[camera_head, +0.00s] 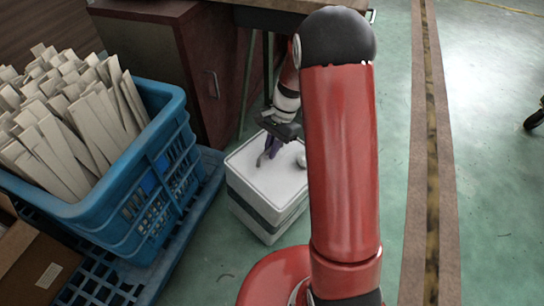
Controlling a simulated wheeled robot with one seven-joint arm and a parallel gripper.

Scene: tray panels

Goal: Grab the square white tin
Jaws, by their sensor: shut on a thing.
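A square white box-shaped tin (258,190) stands on the floor at the picture's centre. It has a pale lid with a thin dark border line and a dark band around its side. My gripper (268,153) is over the lid, with its fingers pointing down. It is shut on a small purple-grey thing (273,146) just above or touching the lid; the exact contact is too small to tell. The arm also hides the tin's right side.
A blue crate (150,190) full of pale wooden strips (60,110) stands at the left on a blue pallet (125,275). A dark red cabinet (205,75) is behind the tin. A cardboard box (45,265) is at the lower left.

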